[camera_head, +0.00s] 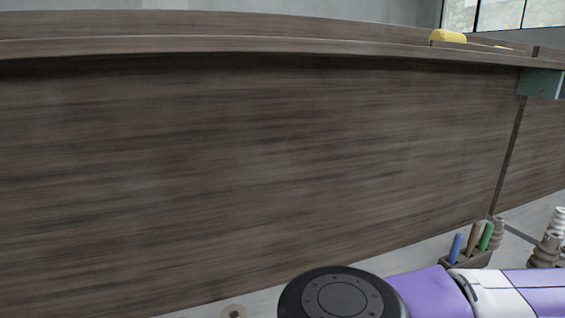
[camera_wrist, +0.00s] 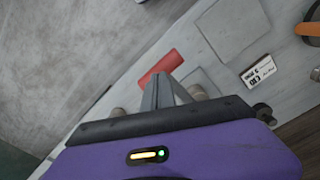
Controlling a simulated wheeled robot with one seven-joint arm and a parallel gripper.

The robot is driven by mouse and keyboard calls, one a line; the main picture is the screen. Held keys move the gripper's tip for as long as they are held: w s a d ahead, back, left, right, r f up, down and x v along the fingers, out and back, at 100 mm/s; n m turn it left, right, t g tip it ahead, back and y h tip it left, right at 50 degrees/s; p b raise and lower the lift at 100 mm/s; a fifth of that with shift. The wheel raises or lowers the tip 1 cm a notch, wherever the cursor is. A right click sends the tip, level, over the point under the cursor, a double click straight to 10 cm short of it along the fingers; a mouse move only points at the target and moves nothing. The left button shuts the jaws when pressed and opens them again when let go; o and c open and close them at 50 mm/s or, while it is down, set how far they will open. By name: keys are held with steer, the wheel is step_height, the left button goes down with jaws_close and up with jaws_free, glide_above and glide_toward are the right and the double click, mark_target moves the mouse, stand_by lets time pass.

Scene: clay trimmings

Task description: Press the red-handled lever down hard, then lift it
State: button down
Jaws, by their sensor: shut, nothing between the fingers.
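The red handle (camera_wrist: 161,67) of the lever shows in the wrist view, near the middle, tilted up to the right above a pale grey surface. My gripper (camera_wrist: 160,82) is shut and empty, with its grey fingers pointing at the handle. The fingertips overlap the handle's lower edge in the picture; I cannot tell whether they touch it. The rest of the lever is hidden behind the fingers or not clear. In the head view neither the lever nor the gripper's fingers show.
In the head view, a dark wooden panel (camera_head: 250,150) fills most; a tool holder (camera_head: 466,259) stands lower right.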

steer(key=shift+f+b, duration=0.35)
steer(key=shift+f, duration=0.35)
steer(key=shift+r, duration=0.1)
stand_by(1.0)
step_height(320, 180, up, 7)
steer(key=p, duration=0.7)
stand_by(0.3)
